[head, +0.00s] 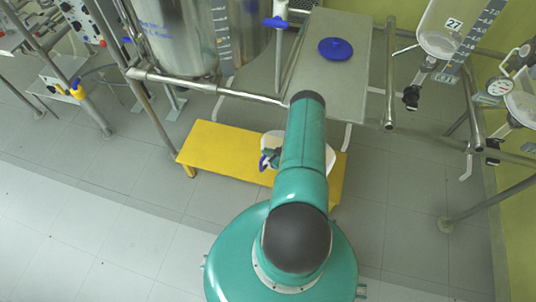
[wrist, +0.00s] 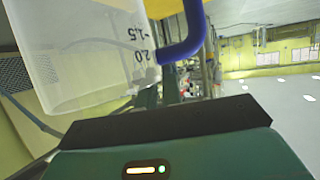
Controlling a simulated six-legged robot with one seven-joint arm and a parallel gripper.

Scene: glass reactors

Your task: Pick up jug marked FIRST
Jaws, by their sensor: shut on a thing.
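A translucent white jug (wrist: 85,55) fills the upper left of the wrist view. It looks tilted there and has black scale marks and a blue handle (wrist: 185,45). In the head view the jug (head: 325,158) is mostly hidden behind my arm, over the yellow bench (head: 215,143). My gripper (head: 270,158) is at the blue handle, left of my arm, and is shut on it. The fingertips are largely hidden. No FIRST label is readable. I cannot tell whether the jug touches the bench.
A grey table (head: 345,85) behind the bench carries a blue lid (head: 336,49). Metal frame rails (head: 205,88) and a large glass reactor (head: 180,35) stand behind left. A glass vessel marked 27 (head: 450,28) hangs at right. The tiled floor at left is clear.

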